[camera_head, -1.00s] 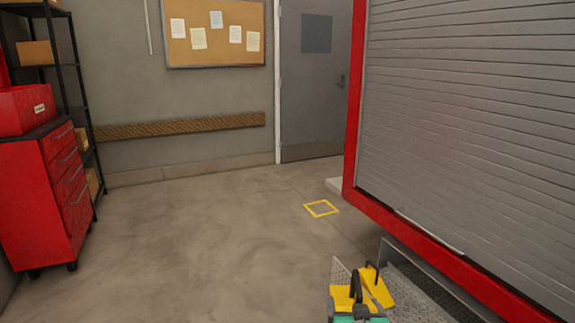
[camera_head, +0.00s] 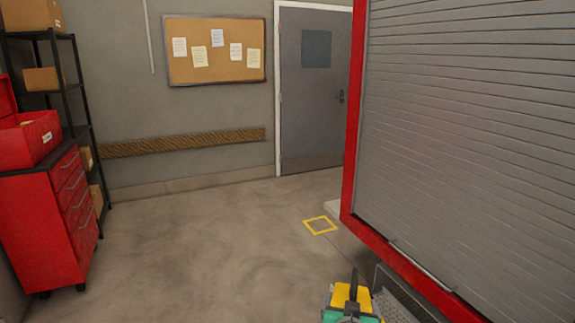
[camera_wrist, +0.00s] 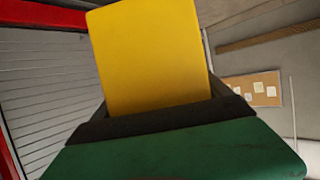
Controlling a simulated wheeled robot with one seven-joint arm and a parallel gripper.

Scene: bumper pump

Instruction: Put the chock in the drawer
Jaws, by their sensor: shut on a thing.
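The chock is a yellow block (camera_head: 341,297) at the bottom of the head view, right of centre. My gripper (camera_head: 352,291) is shut on it. In the wrist view the yellow chock (camera_wrist: 150,60) sticks up beyond the dark finger and green part of my gripper (camera_wrist: 150,118). A red drawer cabinet (camera_head: 45,235) stands far off on the left, well away from my gripper. Its drawers (camera_head: 72,185) look shut. The chock's lower part is hidden by my gripper.
A red vehicle body with a grey roller shutter (camera_head: 460,140) fills the right side. A grey metal plate (camera_head: 395,305) lies beside my gripper. A yellow square (camera_head: 320,225) marks the floor. A black shelf (camera_head: 75,90) stands behind the cabinet. The middle floor (camera_head: 200,250) is clear.

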